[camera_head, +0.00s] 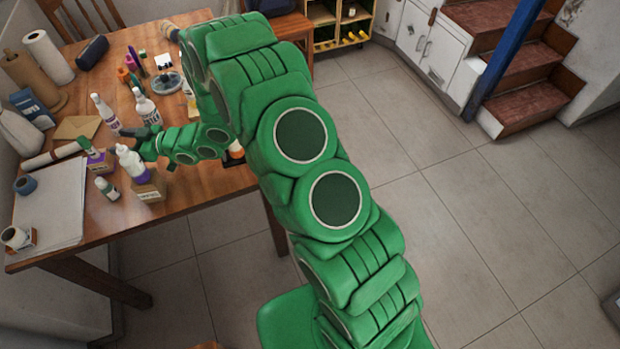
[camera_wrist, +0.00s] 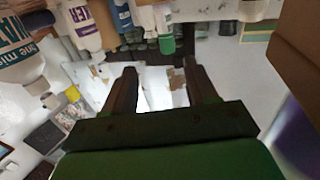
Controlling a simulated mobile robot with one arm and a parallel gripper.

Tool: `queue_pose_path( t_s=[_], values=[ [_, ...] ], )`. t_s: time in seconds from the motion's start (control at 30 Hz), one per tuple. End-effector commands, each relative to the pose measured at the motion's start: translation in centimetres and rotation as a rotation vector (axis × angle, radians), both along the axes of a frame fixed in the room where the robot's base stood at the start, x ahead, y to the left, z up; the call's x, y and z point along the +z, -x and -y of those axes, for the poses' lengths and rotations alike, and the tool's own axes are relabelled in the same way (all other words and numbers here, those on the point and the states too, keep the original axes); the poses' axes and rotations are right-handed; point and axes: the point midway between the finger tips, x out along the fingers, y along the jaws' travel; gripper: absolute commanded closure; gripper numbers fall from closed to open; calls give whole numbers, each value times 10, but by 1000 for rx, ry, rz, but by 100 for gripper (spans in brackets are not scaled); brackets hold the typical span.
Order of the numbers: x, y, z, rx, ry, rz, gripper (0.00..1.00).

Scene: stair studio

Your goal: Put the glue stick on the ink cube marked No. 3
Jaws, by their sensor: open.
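My gripper (camera_head: 152,150) is low over the wooden table in the head view, partly hidden by my green arm. In the wrist view its two jaws (camera_wrist: 160,68) are apart with nothing held between them. A brown cube (camera_head: 151,190) and a purple-sided cube (camera_head: 101,161) are near the gripper. No number is readable on either.
A white bottle with purple contents (camera_head: 132,163) is close beside my gripper. More bottles (camera_head: 104,113) stand behind. A brown box face (camera_wrist: 298,45) is close to the right jaw in the wrist view. White paper (camera_head: 50,205) covers the table's left part. The front right tabletop is clear.

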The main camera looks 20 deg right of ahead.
Motion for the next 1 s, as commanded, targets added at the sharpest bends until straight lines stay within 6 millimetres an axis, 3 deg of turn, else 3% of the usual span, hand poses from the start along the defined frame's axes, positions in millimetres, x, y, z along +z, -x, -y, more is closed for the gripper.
queue_pose_path(
  t_s=[0.27,0.53,0.77,1.0],
  values=[
    [22,-28,46,-127,194,-42,43],
    [50,-41,112,-282,388,-123,43],
    [74,-32,174,-414,531,-225,43],
    [99,-3,239,-545,655,-358,43]
  ],
)
